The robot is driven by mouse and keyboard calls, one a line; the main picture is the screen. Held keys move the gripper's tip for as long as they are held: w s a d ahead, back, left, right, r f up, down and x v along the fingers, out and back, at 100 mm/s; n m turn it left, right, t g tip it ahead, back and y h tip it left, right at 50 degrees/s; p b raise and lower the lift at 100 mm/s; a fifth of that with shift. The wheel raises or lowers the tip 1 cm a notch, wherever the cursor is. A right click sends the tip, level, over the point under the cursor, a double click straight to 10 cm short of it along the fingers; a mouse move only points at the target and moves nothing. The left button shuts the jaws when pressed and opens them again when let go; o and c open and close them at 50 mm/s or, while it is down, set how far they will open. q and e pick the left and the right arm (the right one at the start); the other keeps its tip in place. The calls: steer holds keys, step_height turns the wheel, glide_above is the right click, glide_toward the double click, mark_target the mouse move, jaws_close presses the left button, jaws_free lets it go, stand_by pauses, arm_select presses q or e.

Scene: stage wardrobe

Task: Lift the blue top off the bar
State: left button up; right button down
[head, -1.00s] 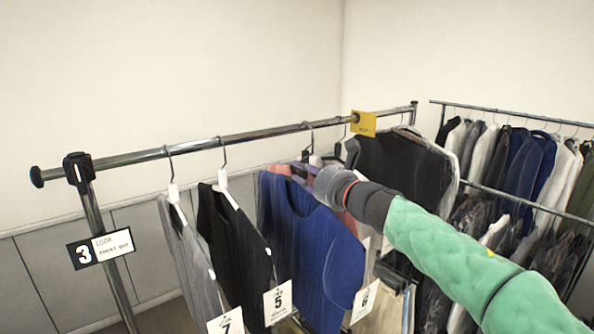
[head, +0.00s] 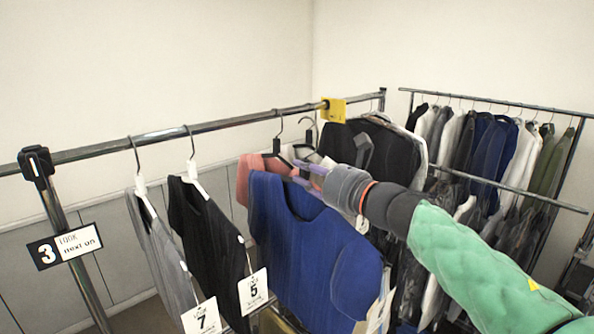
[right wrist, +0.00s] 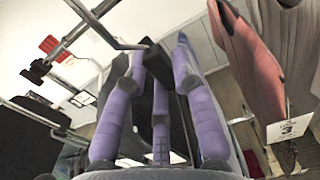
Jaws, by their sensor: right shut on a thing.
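The blue top (head: 310,250) hangs upright from a dark hanger (head: 303,149), in front of a pink top. My right gripper (head: 298,174) reaches in from the right, its purple fingers shut on the hanger just above the neckline. In the right wrist view the fingers (right wrist: 160,100) close around the dark hanger (right wrist: 156,62). A hook (head: 307,122) above my fingers shows just below the rack's bar (head: 230,123) and seems off it, though contact is hard to judge. My left gripper is not in view.
A pink top (head: 247,172) hangs close behind the blue one. A black top (head: 203,230) and a grey top (head: 160,250) hang to the left. A yellow tag (head: 333,110) and dark garments (head: 393,150) are to the right. Another full rack stands behind.

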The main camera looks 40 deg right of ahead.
steer(key=s+b, duration=0.1)
steer(key=s, duration=0.2)
steer(key=shift+s+d, duration=0.15)
steer(key=shift+s, duration=0.2)
steer(key=s+b, duration=0.1)
steer(key=s, duration=0.2)
steer(key=shift+s+d+b, duration=0.15)
steer(key=shift+b, duration=0.25)
steer(key=s+b, duration=0.3)
steer(key=s, duration=0.1)
steer(key=shift+d+f+b, duration=0.15)
steer(key=shift+d+b, duration=0.05)
steer(key=shift+b, duration=0.2)
steer(key=shift+s+b, duration=0.75)
steer(key=shift+b, duration=0.05)
steer(key=shift+s+r, duration=0.2)
steer(key=shift+s, duration=0.05)
